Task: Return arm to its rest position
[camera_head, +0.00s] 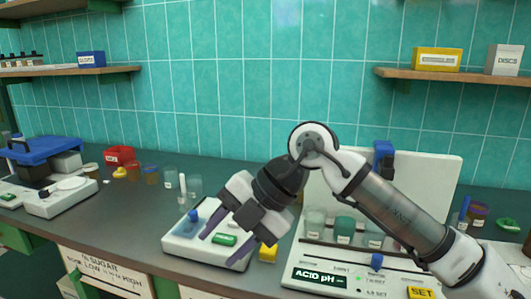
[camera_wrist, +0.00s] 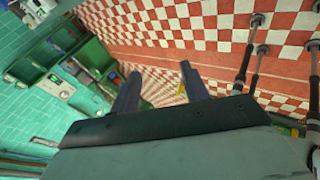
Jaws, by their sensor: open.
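My gripper (camera_head: 223,224) is raised in front of the counter, with its two fingers apart and nothing between them. In the head view its fingers overlap the small white device with a green display (camera_head: 224,240), but I cannot tell the gap between them. The arm reaches in from the right, bends at a white joint and comes down toward the left. In the wrist view my gripper (camera_wrist: 160,85) has its two dark fingers spread, and beyond them are a red-and-white checkered floor (camera_wrist: 230,20) and the tiled wall.
A white pH station (camera_head: 335,284) with several beakers stands behind my arm. A yellow block (camera_head: 268,253) is beside the small device. Several glass vessels, a red box (camera_head: 120,155) and a blue-lidded device (camera_head: 45,150) stand to the left. Shelves (camera_head: 455,76) are above. The counter's left-middle front is clear.

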